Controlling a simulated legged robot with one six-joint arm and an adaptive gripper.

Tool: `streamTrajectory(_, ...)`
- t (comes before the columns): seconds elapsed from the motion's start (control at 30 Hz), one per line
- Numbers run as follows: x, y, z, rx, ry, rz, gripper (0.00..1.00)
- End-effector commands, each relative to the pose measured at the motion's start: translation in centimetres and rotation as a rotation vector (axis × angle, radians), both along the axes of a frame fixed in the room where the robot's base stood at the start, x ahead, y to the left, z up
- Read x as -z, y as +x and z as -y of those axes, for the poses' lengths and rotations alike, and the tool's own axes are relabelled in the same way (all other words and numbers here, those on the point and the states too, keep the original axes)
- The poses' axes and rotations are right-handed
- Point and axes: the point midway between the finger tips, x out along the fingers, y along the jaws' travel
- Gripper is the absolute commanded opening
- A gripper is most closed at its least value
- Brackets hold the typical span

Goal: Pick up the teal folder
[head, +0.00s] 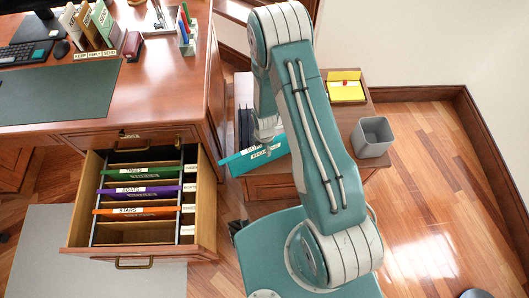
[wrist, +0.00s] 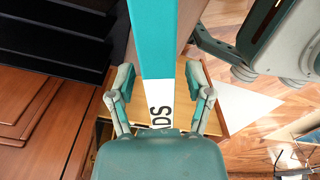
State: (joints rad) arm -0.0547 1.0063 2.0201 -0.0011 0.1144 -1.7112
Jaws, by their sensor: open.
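The teal folder (head: 256,156) has a white label along its edge. In the head view it sticks out at the front of the small wooden side cabinet, partly hidden by my arm. In the wrist view the folder (wrist: 153,40) is a teal band with a white strip lettered "DS". My gripper (wrist: 159,72) is open, with one finger on each side of the folder's edge. Gaps show between the fingers and the folder in that view. In the head view my gripper (head: 264,132) is at the folder, and its fingertips are hard to make out.
The open desk drawer (head: 207,215) holds green (head: 140,172), purple (head: 140,190) and orange (head: 137,210) folders. Black slats (wrist: 55,45) are left of the gripper.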

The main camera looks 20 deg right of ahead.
Motion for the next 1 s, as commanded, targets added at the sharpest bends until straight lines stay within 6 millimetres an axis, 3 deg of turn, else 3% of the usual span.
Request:
streamTrajectory(0.07,0.0,0.0,0.0,0.0,0.0,0.0,0.61)
streamTrajectory(0.2,0.0,0.0,0.0,0.0,0.0,0.0,0.0)
streamTrajectory(0.67,-0.1,0.0,0.0,0.0,0.0,-0.001,0.0)
streamTrajectory(1.0,-2.0,0.6,-0.6,0.003,0.001,0.002,0.0)
